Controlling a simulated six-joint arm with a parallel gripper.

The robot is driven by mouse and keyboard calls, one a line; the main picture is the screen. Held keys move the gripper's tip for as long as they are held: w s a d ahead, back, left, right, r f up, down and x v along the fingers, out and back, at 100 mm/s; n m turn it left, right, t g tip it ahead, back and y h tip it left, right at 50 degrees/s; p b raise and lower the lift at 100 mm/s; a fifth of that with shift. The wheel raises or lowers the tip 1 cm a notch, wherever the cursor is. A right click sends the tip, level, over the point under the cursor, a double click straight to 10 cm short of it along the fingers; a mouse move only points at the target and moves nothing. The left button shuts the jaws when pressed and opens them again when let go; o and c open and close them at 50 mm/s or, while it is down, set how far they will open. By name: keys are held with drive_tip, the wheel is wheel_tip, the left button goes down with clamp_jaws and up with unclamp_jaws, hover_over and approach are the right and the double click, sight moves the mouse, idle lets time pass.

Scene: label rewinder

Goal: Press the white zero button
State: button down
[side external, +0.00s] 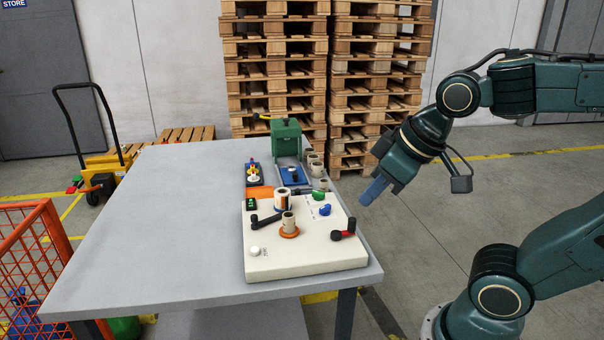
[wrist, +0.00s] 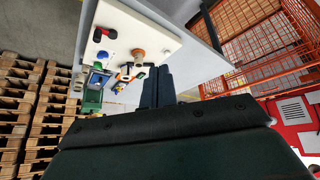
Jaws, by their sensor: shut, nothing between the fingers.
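The label rewinder (side external: 305,262) is a cream, flat-topped box on the grey table. The white zero button (side external: 255,251) is a small round knob at the near left corner of its top. My gripper (side external: 368,198) is shut and empty, in the air to the right of the rewinder, clear of the button. The wrist view shows its dark fingers (wrist: 158,86) side by side, with the rewinder (wrist: 133,22) beyond them.
On the rewinder stand a black crank (side external: 265,219), label rolls (side external: 289,222), a red-and-black handle (side external: 345,231) and a green counter (side external: 251,203). A green machine (side external: 286,139) stands behind. The table's (side external: 150,220) left side is clear. Pallets (side external: 275,70) are stacked behind.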

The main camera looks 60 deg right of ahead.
drive_tip(key=w+f+n+t, duration=0.2)
drive_tip(key=w+f+n, duration=0.1)
drive_tip(key=w, duration=1.1)
drive_tip(key=n+t, duration=0.1)
drive_tip(key=n, duration=0.3)
hover_over(255, 251)
wheel_tip(255, 251, down, 8)
drive_tip(key=shift+s+d, duration=0.3)
drive_tip(key=shift+f, duration=0.1)
drive_tip(key=shift+f, duration=4.3)
drive_tip(key=shift+f, duration=1.05)
